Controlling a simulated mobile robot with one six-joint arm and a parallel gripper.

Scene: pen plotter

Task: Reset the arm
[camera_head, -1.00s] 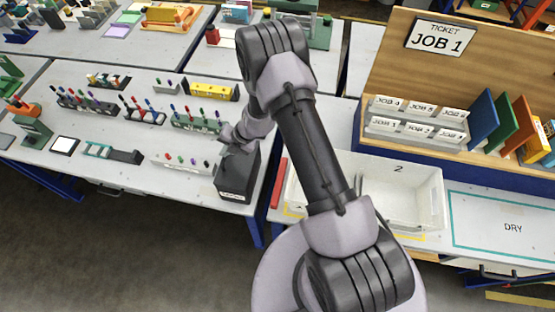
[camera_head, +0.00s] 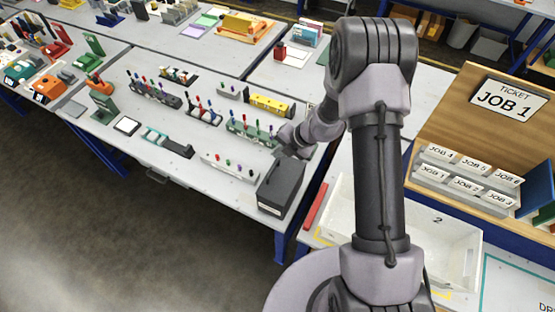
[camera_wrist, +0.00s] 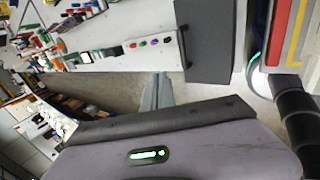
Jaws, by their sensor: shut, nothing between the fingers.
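My arm reaches up and over from the bottom of the head view, and my gripper (camera_head: 281,150) is at its far end, small and partly hidden by the wrist. In the wrist view my gripper's two grey fingers (camera_wrist: 158,88) lie together with nothing between them. They point towards the bench edge, beside a dark grey box. The same dark box (camera_head: 282,188) stands at the near right corner of the bench in the head view, just below my gripper. I cannot tell the gap between them.
The left bench (camera_head: 205,143) holds several pen racks, a yellow block (camera_head: 271,104) and a white strip of coloured pens (camera_head: 229,167). On the right stand a white bin (camera_head: 455,256), a red bar (camera_head: 316,207) and a wooden job-ticket board (camera_head: 475,140). Open floor lies at lower left.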

